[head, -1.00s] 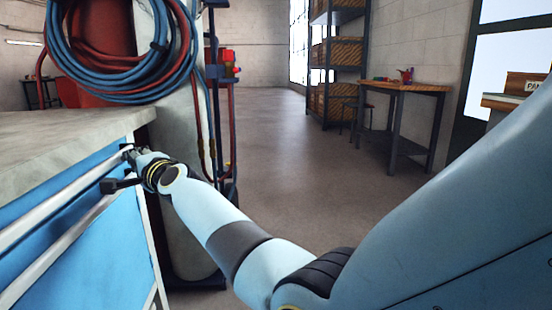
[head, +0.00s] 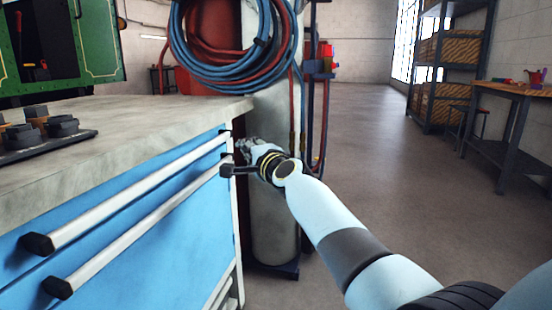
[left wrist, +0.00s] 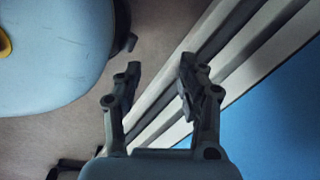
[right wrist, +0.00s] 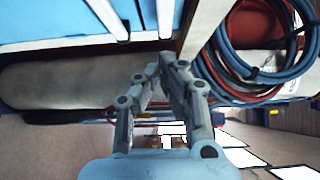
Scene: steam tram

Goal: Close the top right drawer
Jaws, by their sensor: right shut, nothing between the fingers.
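The blue cabinet (head: 150,235) stands at the left under a grey worktop. Its upper drawer handle (head: 140,187) is a silver bar with black ends, just under the worktop. A second bar handle (head: 150,222) runs below it. I cannot tell how far the top drawer stands out. My right gripper (head: 244,146) is at the cabinet's far right corner, beside the handle ends. It also shows shut and empty in the right wrist view (right wrist: 166,64). My left gripper (left wrist: 158,72) shows only in the left wrist view, open and empty, with bar handles and blue front behind it.
A grey cylinder (head: 273,220) with blue and red hoses (head: 225,75) stands just behind the right gripper. Dark metal parts (head: 45,135) lie on the worktop (head: 150,120). The floor (head: 390,190) to the right is clear up to a workbench (head: 500,130) and shelving.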

